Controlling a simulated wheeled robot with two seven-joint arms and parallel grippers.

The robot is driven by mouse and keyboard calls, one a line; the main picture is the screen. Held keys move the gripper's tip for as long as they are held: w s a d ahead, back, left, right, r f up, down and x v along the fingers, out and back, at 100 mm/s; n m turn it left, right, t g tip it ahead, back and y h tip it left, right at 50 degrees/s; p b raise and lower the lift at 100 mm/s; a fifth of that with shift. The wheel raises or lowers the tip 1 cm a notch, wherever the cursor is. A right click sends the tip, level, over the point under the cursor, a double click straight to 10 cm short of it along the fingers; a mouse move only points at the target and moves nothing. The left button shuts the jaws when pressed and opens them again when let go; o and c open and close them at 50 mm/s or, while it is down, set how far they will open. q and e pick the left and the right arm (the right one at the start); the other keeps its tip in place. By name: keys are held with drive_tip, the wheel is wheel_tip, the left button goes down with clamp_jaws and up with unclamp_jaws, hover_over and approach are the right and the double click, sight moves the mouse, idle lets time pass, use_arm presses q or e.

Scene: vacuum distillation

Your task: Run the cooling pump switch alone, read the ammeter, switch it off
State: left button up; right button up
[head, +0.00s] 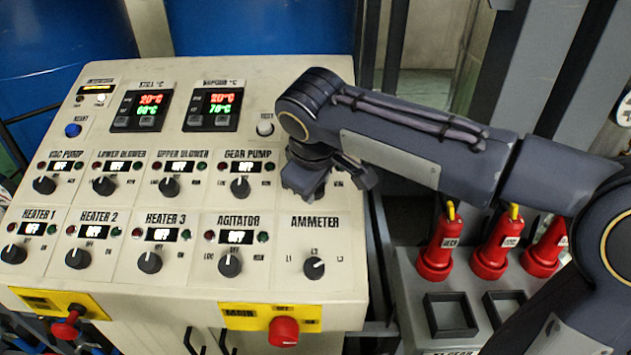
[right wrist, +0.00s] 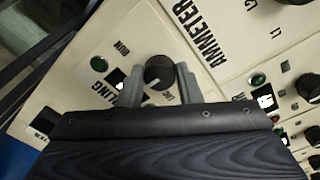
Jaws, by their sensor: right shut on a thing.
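The cooling pump switch is a black round knob (right wrist: 158,72) in the right wrist view. The partly covered label beside it ends in "LING". My right gripper (right wrist: 158,88) is shut on this knob, one finger on each side. In the head view my right gripper (head: 318,190) is at the panel's right end, beside the gear pump switch, and hides the cooling pump switch and its label. The ammeter selector knob (head: 314,267) sits below it, with marks L1, L2 and L3 around it. I see no ammeter reading. My left gripper is not in view.
Other black switches, such as gear pump (head: 240,186) and agitator (head: 230,265), have displays reading OFF. A red main knob (head: 284,331) sticks out below. Red plugs (head: 490,250) stand on a grey box at right. Blue drums (head: 258,28) stand behind the panel.

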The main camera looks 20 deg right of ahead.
drive_tip(key=shift+r, duration=0.1)
drive_tip(key=o, duration=1)
drive_tip(key=shift+c, duration=0.2)
drive_tip(key=v, duration=0.7)
drive_tip(key=shift+r+b, duration=0.3)
drive_tip(key=shift+r, duration=0.05)
drive_tip(key=shift+s+a+f, duration=0.1)
drive_tip(key=shift+s, duration=0.1)
